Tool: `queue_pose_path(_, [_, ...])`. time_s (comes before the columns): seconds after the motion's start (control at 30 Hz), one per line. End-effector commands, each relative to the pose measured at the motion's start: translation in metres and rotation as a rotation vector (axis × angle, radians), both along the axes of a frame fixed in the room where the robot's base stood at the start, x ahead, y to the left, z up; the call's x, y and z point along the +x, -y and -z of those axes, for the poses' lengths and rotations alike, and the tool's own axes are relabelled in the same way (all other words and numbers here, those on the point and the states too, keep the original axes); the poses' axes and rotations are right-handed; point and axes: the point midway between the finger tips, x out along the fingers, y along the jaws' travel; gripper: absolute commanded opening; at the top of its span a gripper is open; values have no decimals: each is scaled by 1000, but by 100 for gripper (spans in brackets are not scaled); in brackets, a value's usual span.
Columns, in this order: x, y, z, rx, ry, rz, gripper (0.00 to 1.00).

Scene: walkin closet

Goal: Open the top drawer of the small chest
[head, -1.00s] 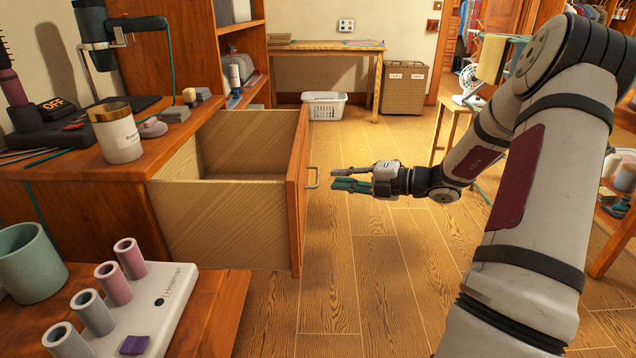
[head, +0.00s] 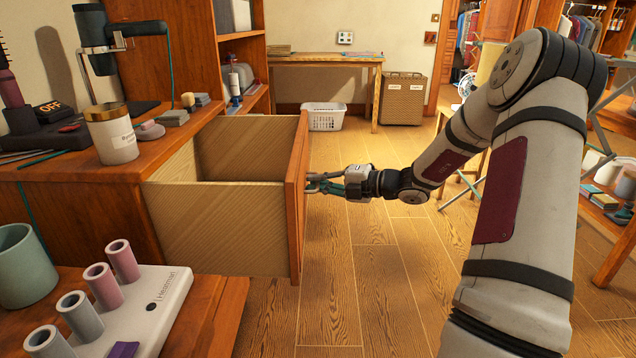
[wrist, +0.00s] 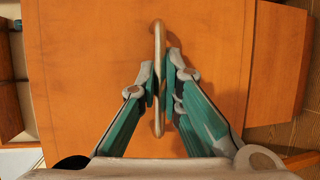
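The small chest (head: 82,215) is wooden and stands at the left in the head view. Its top drawer (head: 215,228) is pulled well out, and the inside that shows is empty. The drawer's orange-brown front (wrist: 95,75) fills much of the wrist view. A metal bar handle (wrist: 159,30) stands out from that front. My gripper (head: 318,184) is at the handle, on the outer side of the drawer front. In the wrist view its two teal and grey fingers are closed in on the handle, one on each side.
A jar (head: 112,135) and small items stand on the chest top. A white holder (head: 150,300) with several tubes and a teal cup (head: 25,265) are at the near left. A white basket (head: 325,117) stands at the back. The floor right of the drawer is clear.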

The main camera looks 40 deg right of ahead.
Motion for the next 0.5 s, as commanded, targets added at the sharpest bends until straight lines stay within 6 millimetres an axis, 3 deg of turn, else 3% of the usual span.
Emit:
queue_pose_path(0.23, [2, -3, -1, 1, -1, -1, 0])
queue_pose_path(0.5, [14, -19, -3, 0, 0, -1, 0])
